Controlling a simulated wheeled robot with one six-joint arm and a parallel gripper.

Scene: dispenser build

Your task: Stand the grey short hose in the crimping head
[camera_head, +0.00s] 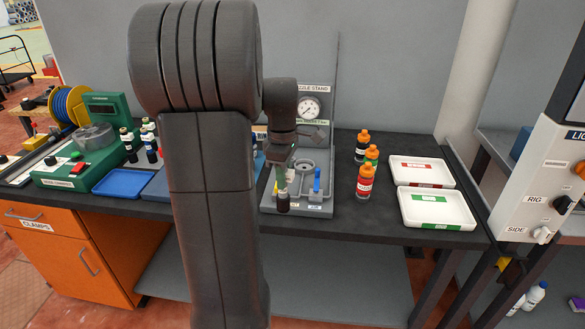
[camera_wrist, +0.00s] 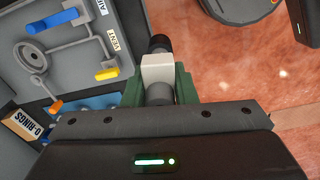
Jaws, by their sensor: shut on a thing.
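My gripper (camera_head: 282,172) is shut on a piece with a grey round end, a pale block and a dark tip (camera_wrist: 160,43). The green fingers (camera_wrist: 158,88) grip it from both sides in the wrist view. In the head view its dark end (camera_head: 283,203) hangs down at the front left of the nozzle stand. I cannot tell if this piece is the grey short hose. A grey round head (camera_head: 97,137) sits on the green machine (camera_head: 75,172) at the left and may be the crimping head. No grey hose is clear elsewhere; my arm hides part of the bench.
The nozzle stand (camera_head: 312,147) has a gauge, a blue lever and a grey ring. Orange-capped bottles (camera_head: 365,182) and two white trays (camera_head: 436,208) stand to its right. Dark bottles (camera_head: 130,145) and a blue tray (camera_head: 123,183) are left of my arm.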

